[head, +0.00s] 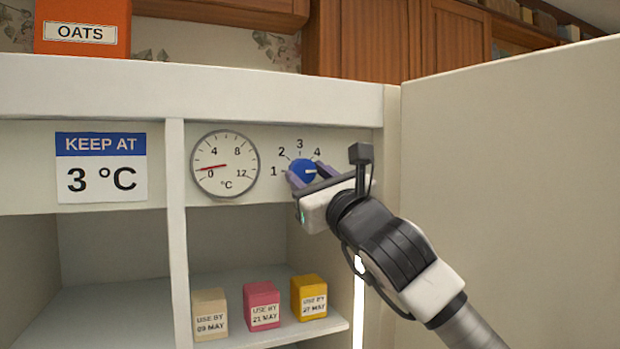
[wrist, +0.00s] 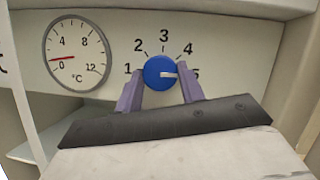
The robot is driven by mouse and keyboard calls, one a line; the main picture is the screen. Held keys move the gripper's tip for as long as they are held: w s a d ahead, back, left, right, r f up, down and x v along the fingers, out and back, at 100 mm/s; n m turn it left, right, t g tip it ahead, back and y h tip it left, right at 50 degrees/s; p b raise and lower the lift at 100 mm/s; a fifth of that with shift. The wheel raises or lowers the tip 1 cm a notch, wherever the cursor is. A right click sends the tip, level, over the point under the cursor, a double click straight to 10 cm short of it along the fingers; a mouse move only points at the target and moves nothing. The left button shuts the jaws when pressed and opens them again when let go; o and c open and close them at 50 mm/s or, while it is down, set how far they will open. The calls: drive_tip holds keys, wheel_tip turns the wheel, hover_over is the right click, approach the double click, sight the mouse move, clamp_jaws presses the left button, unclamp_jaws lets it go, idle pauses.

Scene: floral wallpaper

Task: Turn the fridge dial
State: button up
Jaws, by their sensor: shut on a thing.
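The blue fridge dial (head: 301,170) is on the panel under the top edge, with numbers 1 to 4 showing around it. In the wrist view the dial (wrist: 158,72) has its white mark pointing right, toward a 5 partly hidden by a finger. My gripper (head: 309,175) is shut on the dial, one purple finger on each side, as the wrist view also shows (wrist: 161,77). The round thermometer (head: 224,163) left of the dial has its red needle pointing left, close to 0 °C. A sign (head: 101,167) reads "KEEP AT 3 °C".
Three boxes with use-by labels, white (head: 210,314), pink (head: 261,306) and yellow (head: 309,298), stand on the shelf below. The open door (head: 510,180) is close on the right of my arm. An orange oats box (head: 82,27) is on top.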

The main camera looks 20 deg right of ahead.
drive_tip(key=n+y, duration=0.1)
drive_tip(key=n, duration=0.1)
drive_tip(key=n+g+y, duration=0.1)
drive_tip(key=n, duration=0.2)
drive_tip(key=shift+d+y+b, duration=0.1)
drive_tip(key=shift+y+b, duration=0.2)
drive_tip(key=shift+b, duration=0.05)
drive_tip(key=shift+d+r+n+g+y, duration=0.1)
drive_tip(key=shift+n+g+y, duration=0.35)
drive_tip(key=shift+n, duration=1)
drive_tip(key=shift+r+n+g+y, duration=0.1)
drive_tip(key=shift+n+g+y, duration=0.3)
drive_tip(key=shift+n, duration=1.05)
drive_tip(key=shift+n+g, duration=0.25)
drive_tip(key=shift+n, duration=0.05)
drive_tip(key=o, duration=1)
drive_tip(key=shift+c, duration=0.2)
